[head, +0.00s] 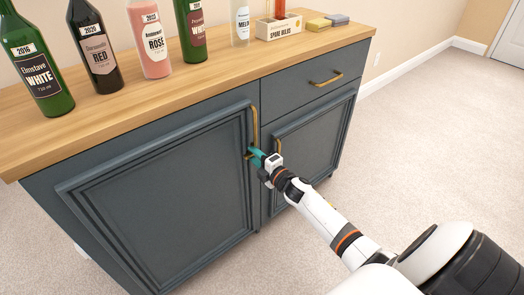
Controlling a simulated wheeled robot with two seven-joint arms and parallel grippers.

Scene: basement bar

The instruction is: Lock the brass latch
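A blue-grey cabinet has a left door (175,190) and a smaller right door (312,140) beneath a drawer. A vertical brass handle (254,122) is on the left door's right edge. Another brass handle (279,147) is on the right door. A small brass piece (247,156), possibly part of the latch, shows just left of my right gripper (256,156). The teal fingertips of that gripper are at the gap between the doors, below the left handle, and cover most of this spot. I cannot tell whether they are open, or touching the brass. My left gripper is not in view.
The wooden top (150,105) carries several bottles, including a green one (37,75), a crate (278,27) and small blocks (319,24). The drawer (310,82) has a brass handle (326,79). Open carpet (430,130) lies to the right.

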